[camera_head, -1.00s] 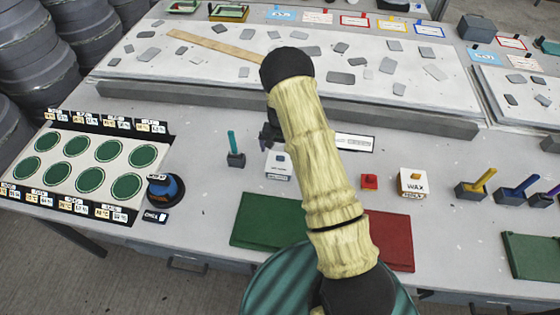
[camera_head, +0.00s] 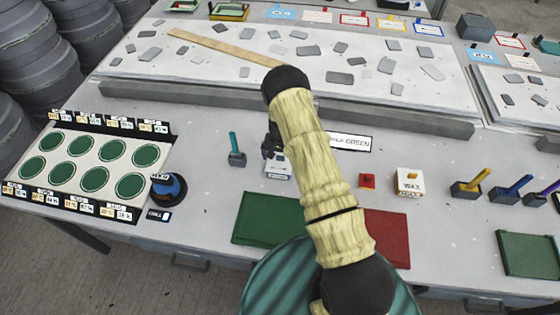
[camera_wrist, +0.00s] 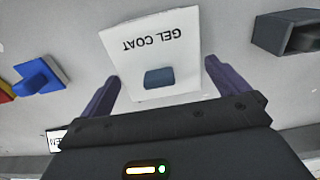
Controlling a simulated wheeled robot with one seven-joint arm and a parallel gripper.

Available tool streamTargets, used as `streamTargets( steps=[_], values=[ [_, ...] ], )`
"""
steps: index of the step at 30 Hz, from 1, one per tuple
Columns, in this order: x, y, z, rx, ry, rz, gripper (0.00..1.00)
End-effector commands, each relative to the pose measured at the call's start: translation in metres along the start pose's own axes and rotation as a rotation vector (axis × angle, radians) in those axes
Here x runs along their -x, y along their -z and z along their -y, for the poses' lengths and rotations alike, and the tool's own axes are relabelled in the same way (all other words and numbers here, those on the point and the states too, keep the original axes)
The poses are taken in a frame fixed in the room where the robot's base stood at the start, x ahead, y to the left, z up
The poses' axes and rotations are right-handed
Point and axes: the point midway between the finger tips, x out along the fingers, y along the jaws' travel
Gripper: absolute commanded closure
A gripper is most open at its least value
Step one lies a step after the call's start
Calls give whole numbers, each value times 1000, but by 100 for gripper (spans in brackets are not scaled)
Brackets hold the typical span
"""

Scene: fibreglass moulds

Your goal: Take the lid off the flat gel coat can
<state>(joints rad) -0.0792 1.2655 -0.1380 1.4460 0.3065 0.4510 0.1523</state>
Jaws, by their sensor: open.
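The gel coat can (camera_head: 278,170) is a low white block on the table, partly hidden behind my arm in the head view. In the wrist view the white can (camera_wrist: 157,45) shows its "GEL COAT" lettering upside down. A small blue-grey knob (camera_wrist: 159,78) stands on its lid. My gripper (camera_wrist: 161,72) is open, with one dark finger to each side of the knob and nothing held. In the head view my gripper (camera_head: 270,147) is just above the can's back edge, largely hidden by the forearm. I cannot tell its exact height over the lid.
A dark holder with a teal handle (camera_head: 236,152) stands close left of the can. A red block (camera_head: 367,181) and a white wax can (camera_head: 410,182) are to the right. A green mat (camera_head: 262,218) and a red mat (camera_head: 388,238) lie in front.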

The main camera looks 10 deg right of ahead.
Motion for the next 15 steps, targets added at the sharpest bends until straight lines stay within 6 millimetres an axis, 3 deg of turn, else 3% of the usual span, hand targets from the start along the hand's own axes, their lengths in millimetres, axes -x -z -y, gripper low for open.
streamTargets(
  steps=[11,15],
  values=[
    [0,0,0,0,0,0,0],
    [0,0,0,0,0,0,24]
  ],
)
